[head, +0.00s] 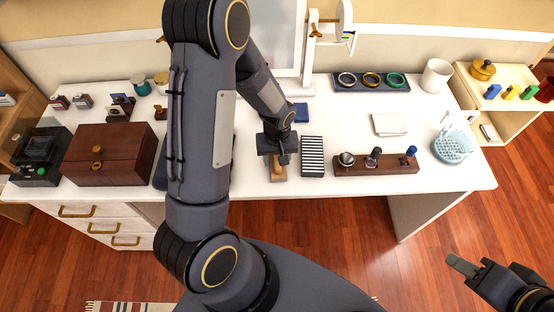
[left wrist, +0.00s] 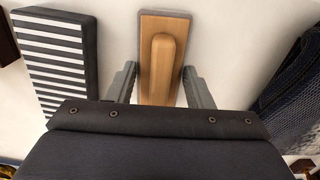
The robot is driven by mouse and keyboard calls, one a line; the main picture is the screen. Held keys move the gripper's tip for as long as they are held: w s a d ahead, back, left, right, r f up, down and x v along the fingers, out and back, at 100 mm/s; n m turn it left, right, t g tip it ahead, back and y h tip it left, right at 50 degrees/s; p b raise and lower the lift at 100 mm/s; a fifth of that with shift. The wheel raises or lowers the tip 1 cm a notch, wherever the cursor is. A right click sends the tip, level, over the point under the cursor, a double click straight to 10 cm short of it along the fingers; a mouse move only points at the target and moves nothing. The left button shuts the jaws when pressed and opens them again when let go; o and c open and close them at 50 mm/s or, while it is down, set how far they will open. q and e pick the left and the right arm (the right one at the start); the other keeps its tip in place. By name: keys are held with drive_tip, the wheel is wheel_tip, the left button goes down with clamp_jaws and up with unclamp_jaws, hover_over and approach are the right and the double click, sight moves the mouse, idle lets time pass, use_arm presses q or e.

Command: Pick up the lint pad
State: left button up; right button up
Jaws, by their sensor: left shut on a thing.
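The lint pad is a wooden block with a rounded raised grip. It shows in the left wrist view (left wrist: 163,55), and its front end shows in the head view (head: 278,174) on the white table. My left gripper (head: 278,157) points down over it, with the fingers (left wrist: 159,75) against its two long sides in the wrist view, shut on it. The pad seems to rest on the tabletop. My right gripper (head: 464,266) is off the table at the lower right; whether its fingers are apart is unclear.
A striped box (head: 312,156) lies close to the right of the pad. Further right are a wooden holder (head: 375,168) with small items and a blue basket (head: 452,146). A dark red box (head: 110,155) stands left. My left arm hides part of the table.

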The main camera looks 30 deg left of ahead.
use_arm(q)
drive_tip(key=shift+r, duration=0.15)
drive_tip(key=shift+r, duration=0.25)
wheel_tip(320, 180, up, 3)
drive_tip(key=shift+f, duration=0.2)
drive_tip(key=s+a+r, duration=0.7)
drive_tip(key=s+r, duration=0.2)
drive_tip(key=s, duration=0.3)
drive_tip(key=shift+a+r+b, duration=0.25)
drive_tip(key=shift+r+b, duration=0.05)
drive_tip(key=shift+b, duration=0.05)
